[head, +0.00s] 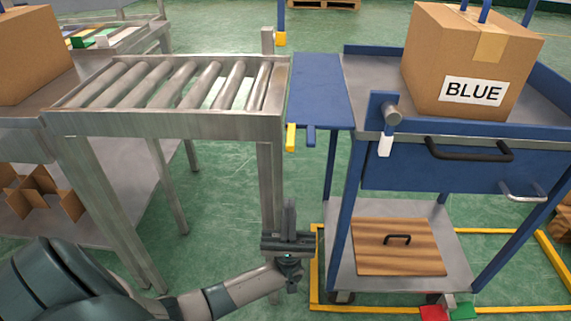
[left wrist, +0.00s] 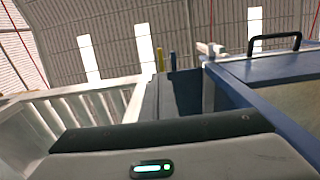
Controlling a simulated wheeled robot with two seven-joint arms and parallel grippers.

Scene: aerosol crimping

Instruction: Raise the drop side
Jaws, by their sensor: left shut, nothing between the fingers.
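The drop side (head: 320,90) is a blue panel on the left of the blue cart (head: 440,130). It lies lowered, roughly flat, spanning the gap to the roller conveyor (head: 165,122). It also shows as a dark blue panel in the left wrist view (left wrist: 183,92). A grey latch with a white grip (head: 386,143) is at the cart's front left corner. My left gripper (head: 290,208) is shut and empty, fingers up, below the panel's front edge and near the conveyor's right leg; it appears apart from the panel. My right gripper is out of view.
A cardboard box labelled BLUE (head: 472,60) stands on the cart top. A wooden panel with a black handle (head: 400,248) lies on the cart's lower shelf. A black drawer handle (head: 470,152) juts from the front. Yellow floor tape (head: 318,270) surrounds the cart.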

